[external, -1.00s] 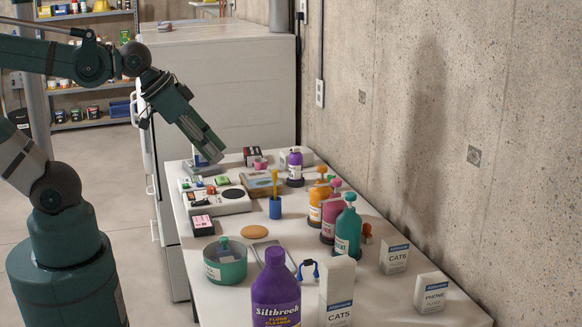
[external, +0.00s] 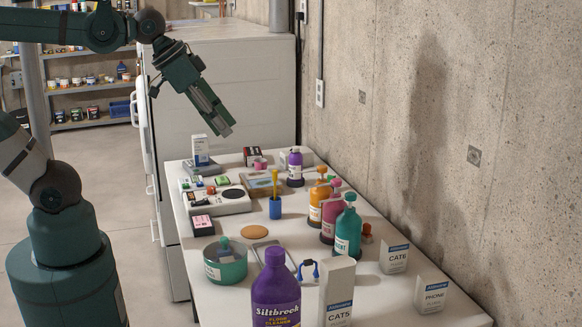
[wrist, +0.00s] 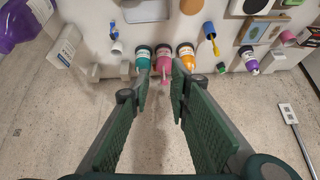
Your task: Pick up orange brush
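A yellow-orange handled brush (external: 275,180) stands upright in a blue cup (external: 275,208) near the middle of the table. In the wrist view the brush (wrist: 214,44) and cup (wrist: 209,30) lie right of my fingers. A small orange-brown item (external: 367,235) is partly hidden behind the teal bottle; I cannot tell what it is. My gripper (external: 226,131) is in the air above the far part of the table, up and left of the cup. In the wrist view its fingers (wrist: 163,74) are apart with nothing held between them.
Orange (external: 315,200), pink (external: 331,210) and teal (external: 348,228) pump bottles stand right of the cup. A grey device (external: 218,201) is left of it. A large purple bottle (external: 276,290) and a white box (external: 337,290) stand in front. A concrete wall (external: 450,120) borders the right side.

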